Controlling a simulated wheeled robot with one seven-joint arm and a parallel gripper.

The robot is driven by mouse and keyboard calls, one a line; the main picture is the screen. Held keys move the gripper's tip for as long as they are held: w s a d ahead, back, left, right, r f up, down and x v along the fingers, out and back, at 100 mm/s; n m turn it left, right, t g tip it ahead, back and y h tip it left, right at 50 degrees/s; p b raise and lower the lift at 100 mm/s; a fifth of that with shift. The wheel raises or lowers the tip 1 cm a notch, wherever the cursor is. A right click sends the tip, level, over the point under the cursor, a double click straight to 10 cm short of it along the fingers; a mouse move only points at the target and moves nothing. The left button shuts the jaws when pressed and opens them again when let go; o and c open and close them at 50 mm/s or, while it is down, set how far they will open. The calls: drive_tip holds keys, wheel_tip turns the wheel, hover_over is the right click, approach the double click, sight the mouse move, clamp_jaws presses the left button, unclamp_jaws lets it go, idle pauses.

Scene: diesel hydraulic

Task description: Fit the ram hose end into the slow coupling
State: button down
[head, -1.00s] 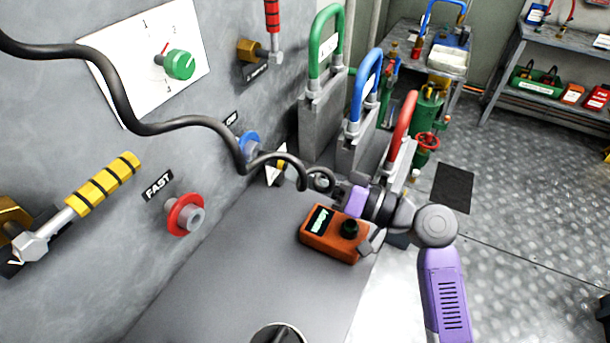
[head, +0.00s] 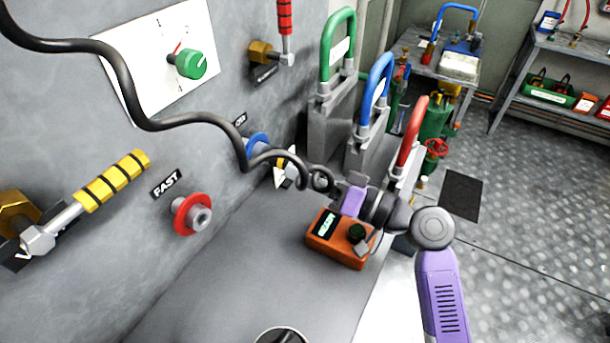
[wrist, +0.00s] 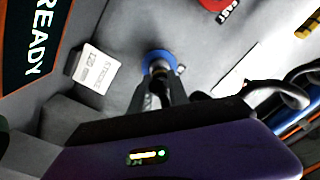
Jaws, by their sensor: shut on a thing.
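The blue-ringed coupling (head: 257,146) is on the grey panel, partly covered by the black hose (head: 155,126); its label is only partly readable. In the wrist view the blue ring (wrist: 153,57) lies straight ahead of my fingertips. My gripper (head: 328,183) is to the right of the coupling in the head view, above the bench. It is shut on the hose end, which is mostly hidden between the dark fingers (wrist: 157,92). The gap between hose end and coupling cannot be judged well. The red coupling (head: 192,215) is labelled FAST.
An orange box (head: 335,245) reading READY sits on the bench just below my gripper. Green, blue and red handles (head: 408,132) stand behind it. A yellow-black lever (head: 112,182) and a green knob (head: 190,64) are on the panel.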

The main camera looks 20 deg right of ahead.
drive_tip(key=shift+w+a, duration=0.2)
drive_tip(key=shift+w, duration=0.05)
drive_tip(key=c, duration=1.2)
unclamp_jaws()
drive_tip(key=shift+o, duration=0.2)
drive_tip(key=shift+b+v, duration=0.95)
drive_tip(key=shift+v, duration=3)
